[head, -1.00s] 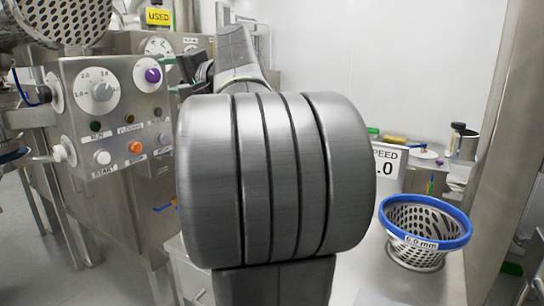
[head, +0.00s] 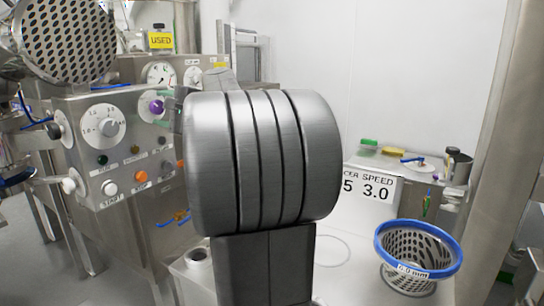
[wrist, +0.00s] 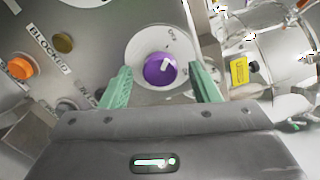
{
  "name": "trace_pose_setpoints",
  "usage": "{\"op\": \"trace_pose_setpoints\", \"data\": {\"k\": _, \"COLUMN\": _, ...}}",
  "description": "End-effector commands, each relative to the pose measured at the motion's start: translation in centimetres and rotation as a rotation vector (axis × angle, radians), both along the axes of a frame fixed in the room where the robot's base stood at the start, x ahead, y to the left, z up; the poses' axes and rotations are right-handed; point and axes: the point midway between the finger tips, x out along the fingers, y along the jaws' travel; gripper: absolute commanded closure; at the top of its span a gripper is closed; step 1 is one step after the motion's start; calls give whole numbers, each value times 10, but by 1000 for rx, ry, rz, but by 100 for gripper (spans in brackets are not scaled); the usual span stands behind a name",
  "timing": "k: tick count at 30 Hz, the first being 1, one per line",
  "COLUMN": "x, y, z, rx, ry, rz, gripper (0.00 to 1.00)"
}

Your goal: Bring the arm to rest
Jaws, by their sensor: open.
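The knob also shows in the head view (head: 156,106), at the left of my arm.
A control panel (head: 75,105) with dials and buttons stands at the left. An orange button (wrist: 20,68) is close to my gripper.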

Motion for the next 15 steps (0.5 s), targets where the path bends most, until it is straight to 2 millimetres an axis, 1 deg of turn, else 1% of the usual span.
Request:
{"op": "trace_pose_setpoints", "data": {"k": 1, "x": 0, "y": 0, "z": 5, "rx": 20, "ry": 34, "rz": -1, "gripper": 44}}
{"op": "trace_pose_setpoints", "data": {"k": 15, "x": 0, "y": 0, "z": 5, "rx": 202, "ry": 346, "rz": -1, "gripper": 44}}
